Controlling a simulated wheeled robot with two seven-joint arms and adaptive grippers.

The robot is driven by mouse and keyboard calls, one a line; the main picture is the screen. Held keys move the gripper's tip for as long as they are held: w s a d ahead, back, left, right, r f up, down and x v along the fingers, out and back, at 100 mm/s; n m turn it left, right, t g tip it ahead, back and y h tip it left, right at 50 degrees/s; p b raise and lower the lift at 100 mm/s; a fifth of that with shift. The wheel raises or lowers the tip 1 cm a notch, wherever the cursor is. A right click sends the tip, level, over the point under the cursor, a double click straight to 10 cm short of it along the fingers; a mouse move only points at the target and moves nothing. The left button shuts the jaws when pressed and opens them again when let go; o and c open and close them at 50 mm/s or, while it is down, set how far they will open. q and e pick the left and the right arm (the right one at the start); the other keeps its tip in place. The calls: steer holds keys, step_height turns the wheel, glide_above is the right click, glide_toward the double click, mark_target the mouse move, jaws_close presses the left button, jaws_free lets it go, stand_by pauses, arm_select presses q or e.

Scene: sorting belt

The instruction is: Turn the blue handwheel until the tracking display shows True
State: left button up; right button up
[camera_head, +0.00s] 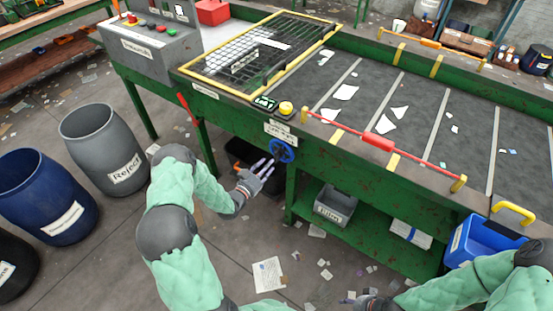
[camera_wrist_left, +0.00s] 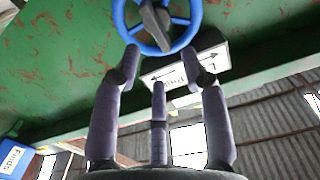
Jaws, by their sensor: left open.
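The blue handwheel (camera_head: 282,150) is on the front side of the green conveyor frame. In the left wrist view the handwheel (camera_wrist_left: 157,22) is cut by the top edge, with a grey hub and blue rim. My left gripper (camera_head: 266,168) is open and empty, just left of and below the wheel. In the left wrist view its fingers (camera_wrist_left: 165,70) are spread below the rim; I cannot tell whether they touch it. The small green-lit display (camera_head: 265,103) sits above on the frame; its text is too small to read. My right gripper (camera_head: 376,303) is partly cut off at the bottom edge.
A yellow button (camera_head: 286,108) is beside the display. A label with arrows (camera_wrist_left: 185,68) is behind the fingers. A grey bin (camera_head: 336,205) stands on the lower shelf, and a blue bin (camera_head: 484,241) is at right. A grey Reject barrel (camera_head: 105,150) stands left.

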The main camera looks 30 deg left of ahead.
mark_target(275, 157)
arm_select(q)
steer(key=shift+w+d+b, duration=0.15)
steer(key=shift+w+b, duration=0.15)
steer(key=shift+w, duration=1.3)
steer(key=shift+w+d+b, duration=0.15)
steer(key=shift+w+b, duration=0.15)
steer(key=shift+w, duration=1.25)
jaws_close()
